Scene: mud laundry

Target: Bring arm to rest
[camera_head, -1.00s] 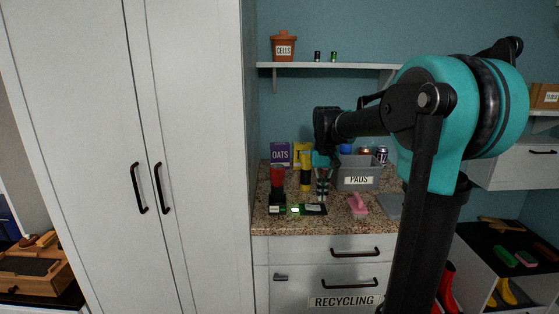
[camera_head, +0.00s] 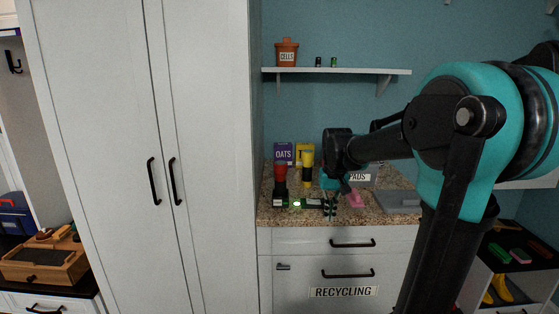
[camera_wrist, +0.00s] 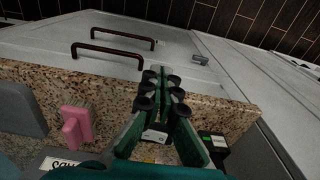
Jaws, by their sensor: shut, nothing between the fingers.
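My gripper (camera_head: 330,207) is over the granite counter (camera_head: 290,219) in the head view, near its front edge. In the wrist view my gripper (camera_wrist: 163,92) shows its green fingers brought together, with nothing between them. My arm, teal and black, reaches in from the right side of the head view and is bent at the elbow.
A pink object (camera_head: 356,199) lies right of my gripper. A red-topped item (camera_head: 280,178), a yellow-and-black item (camera_head: 307,168) and a box marked OATS (camera_head: 283,153) stand left of it. A tall white cabinet (camera_head: 115,150) stands at left. A shelf (camera_head: 335,71) is above.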

